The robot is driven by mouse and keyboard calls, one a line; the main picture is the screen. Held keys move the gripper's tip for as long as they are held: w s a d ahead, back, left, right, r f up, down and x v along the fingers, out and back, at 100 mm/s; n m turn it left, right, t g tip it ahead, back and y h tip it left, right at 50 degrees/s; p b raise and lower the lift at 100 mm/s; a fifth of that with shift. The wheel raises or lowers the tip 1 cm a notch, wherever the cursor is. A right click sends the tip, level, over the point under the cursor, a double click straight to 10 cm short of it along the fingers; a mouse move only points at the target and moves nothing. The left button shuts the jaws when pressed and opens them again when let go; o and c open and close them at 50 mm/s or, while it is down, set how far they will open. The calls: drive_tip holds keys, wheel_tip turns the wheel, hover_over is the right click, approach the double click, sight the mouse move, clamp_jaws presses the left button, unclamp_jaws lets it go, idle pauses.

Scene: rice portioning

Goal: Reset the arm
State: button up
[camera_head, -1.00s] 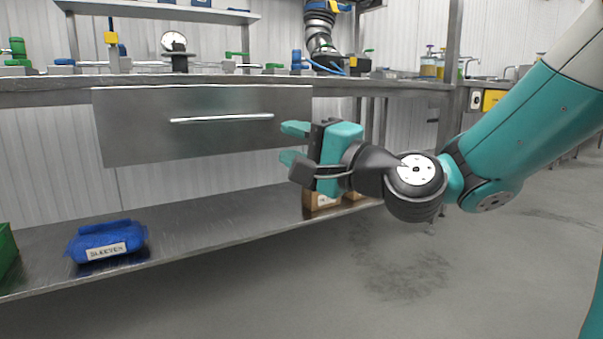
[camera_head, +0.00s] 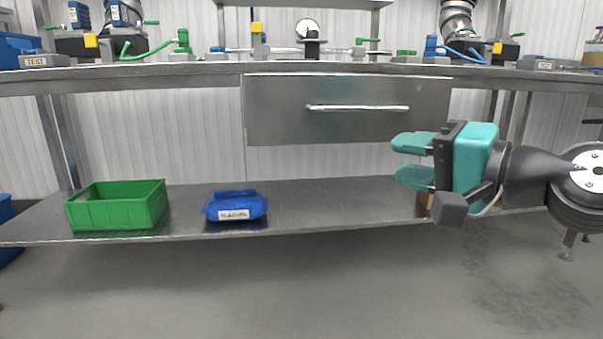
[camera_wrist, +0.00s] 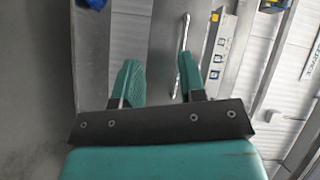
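My gripper (camera_head: 408,159) is at the right in the head view, pointing left, with its two teal fingers apart and nothing between them. It hangs in front of the bench, just below the right part of the closed drawer (camera_head: 290,125), apart from it as far as I can tell. In the wrist view, my gripper (camera_wrist: 160,82) also shows its fingers apart and empty. The drawer's handle (camera_wrist: 184,35) appears beyond the fingers there. My arm runs out of the head view at the right edge.
A green crate (camera_head: 115,212) and a blue labelled bag (camera_head: 236,207) sit on the lower shelf (camera_head: 320,205). The bench top (camera_head: 200,76) above carries valves, a gauge (camera_head: 307,30) and other fittings. The floor (camera_head: 250,290) in front is clear.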

drive_tip(key=s+a+n+g+h+p, duration=0.3)
drive_tip(key=s+a+n+g+p, duration=0.2)
drive_tip(key=s+n+g+p, duration=0.4)
drive_tip(key=s+d+r+n+g+h+p, duration=0.25)
drive_tip(key=s+n+g+h+p, duration=0.2)
drive_tip(key=s, duration=0.35)
wheel_tip(320, 180, up, 36)
drive_tip(key=d+p, duration=0.1)
drive_tip(key=p, duration=3.5)
drive_tip(key=shift+f+y+p, duration=0.25)
drive_tip(key=shift+y+p, duration=0.1)
